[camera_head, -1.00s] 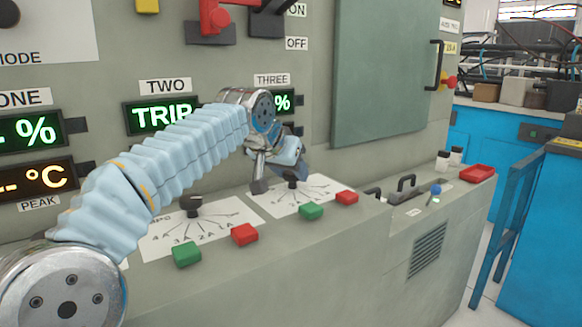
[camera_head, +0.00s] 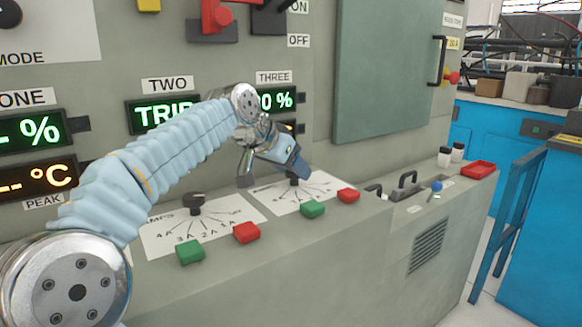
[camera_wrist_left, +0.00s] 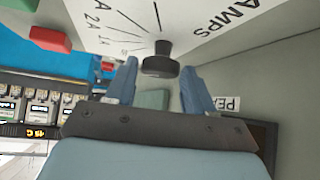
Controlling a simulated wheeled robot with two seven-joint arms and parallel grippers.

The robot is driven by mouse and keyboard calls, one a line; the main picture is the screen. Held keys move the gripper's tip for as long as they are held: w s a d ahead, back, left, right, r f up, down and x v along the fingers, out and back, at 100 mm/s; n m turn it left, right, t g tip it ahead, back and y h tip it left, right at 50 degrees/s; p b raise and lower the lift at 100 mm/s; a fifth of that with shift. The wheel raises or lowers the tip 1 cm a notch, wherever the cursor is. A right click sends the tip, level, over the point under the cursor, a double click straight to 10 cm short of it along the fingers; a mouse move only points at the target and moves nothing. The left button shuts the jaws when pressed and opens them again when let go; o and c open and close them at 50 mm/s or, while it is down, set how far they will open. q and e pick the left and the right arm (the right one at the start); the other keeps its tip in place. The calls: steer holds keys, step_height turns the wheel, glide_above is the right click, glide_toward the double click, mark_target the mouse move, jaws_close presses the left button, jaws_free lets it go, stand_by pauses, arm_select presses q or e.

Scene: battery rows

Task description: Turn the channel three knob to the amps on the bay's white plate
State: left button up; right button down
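The channel three knob (camera_head: 292,181) is black and stands on a white dial plate (camera_head: 318,188) on the sloping console, under the THREE label (camera_head: 273,77). My left gripper (camera_head: 303,174) is just above and beside it. In the left wrist view the knob (camera_wrist_left: 160,63) lies between the open left gripper (camera_wrist_left: 160,75), around its fingertips, with gaps at both sides. AMPS and 2A print shows there; the knob's pointer direction cannot be told. On the bay at right, a small white plate (camera_head: 453,20) has unreadable text, above a yellow plate (camera_head: 453,43). My right gripper is out of view.
Channel two's knob (camera_head: 195,202) stands on its own dial to the left. Green (camera_head: 312,208) and red (camera_head: 348,195) buttons sit in front of the channel three dial. Channel three's display (camera_head: 277,100) is partly hidden by my arm. A black handle (camera_head: 405,184) stands farther right.

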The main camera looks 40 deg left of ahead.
arm_select(q)
steer(key=shift+o, duration=0.9)
steer(key=p+v, duration=0.1)
steer(key=v, duration=1.3)
steer(key=shift+p, duration=0.35)
steer(key=shift+f, duration=0.1)
